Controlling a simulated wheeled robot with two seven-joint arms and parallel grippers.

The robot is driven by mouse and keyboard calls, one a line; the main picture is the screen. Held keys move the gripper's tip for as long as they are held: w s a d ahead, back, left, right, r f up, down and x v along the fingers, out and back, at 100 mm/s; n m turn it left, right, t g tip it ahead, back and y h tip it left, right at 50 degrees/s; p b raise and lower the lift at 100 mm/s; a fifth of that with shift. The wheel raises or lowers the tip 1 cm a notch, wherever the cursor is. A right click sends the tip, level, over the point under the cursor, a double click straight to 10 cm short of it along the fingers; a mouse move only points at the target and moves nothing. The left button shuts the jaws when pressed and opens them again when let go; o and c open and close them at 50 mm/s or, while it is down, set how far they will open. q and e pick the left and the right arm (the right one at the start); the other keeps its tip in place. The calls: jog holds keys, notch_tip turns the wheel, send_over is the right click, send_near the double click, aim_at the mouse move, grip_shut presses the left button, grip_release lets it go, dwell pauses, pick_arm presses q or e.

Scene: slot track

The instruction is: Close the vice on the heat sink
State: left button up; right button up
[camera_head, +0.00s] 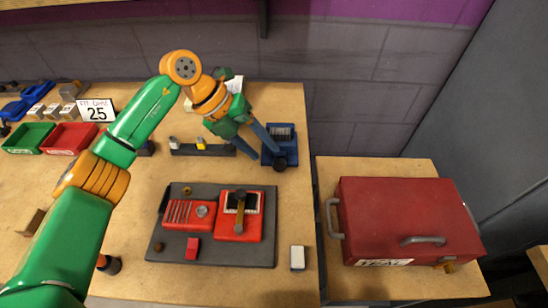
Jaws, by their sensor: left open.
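A small blue vice (292,155) stands near the right edge of the workbench, towards the back. A grey ridged block, which looks like the heat sink (284,132), sits in it. A dark round knob or handle end (280,164) shows at the vice's front. My left gripper (266,155) is open, with its two fingers apart. One finger reaches in front of the vice's left side and the other is left of it. Contact with the vice or knob cannot be told. The gap between jaw and heat sink is too small to judge. My right gripper is not in view.
A dark board (262,253) with red devices lies in front of the vice. A dark rail (187,150) with small parts is to its left. Red (70,137) and green (28,137) bins stand far left. A red toolbox (405,212) sits on the right table. A wall is behind.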

aim_at(276, 161)
pick_arm(q)
jog(key=x, duration=0.4)
jog(key=shift+s+d+f+p, duration=0.15)
jog(key=shift+d+p, duration=0.15)
jog(key=shift+d, duration=0.15)
jog(key=shift+d+f, duration=0.1)
jog(key=shift+f, duration=0.25)
grip_shut()
jog(key=shift+r, duration=0.1)
